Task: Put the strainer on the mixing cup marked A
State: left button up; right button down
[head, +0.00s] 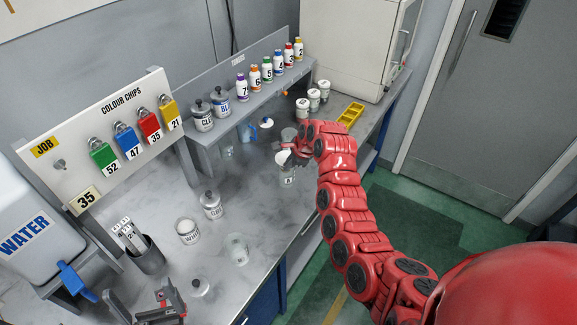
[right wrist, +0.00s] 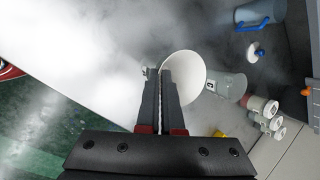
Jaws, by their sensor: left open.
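A white round strainer (head: 281,158) is at my right gripper (head: 293,151), right at the mouth of a clear cup (head: 288,177) with a small dark mark that looks like an A. In the right wrist view, the fingers of that gripper (right wrist: 166,72) are close together at the edge of the white strainer (right wrist: 189,78). The strainer hides the cup below it there, and I cannot tell whether it rests on the rim.
A small cup (head: 288,134) and a yellow tray (head: 351,115) are farther back. Coloured bottles (head: 267,70) line the shelf. The water tank (head: 30,225) is at left.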

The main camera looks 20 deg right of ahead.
jog(key=shift+w, duration=0.1)
jog(key=shift+f, duration=0.15)
jog(key=shift+f, duration=0.1)
jog(key=c, duration=1.1)
grip_release()
jog(key=shift+o, duration=0.2)
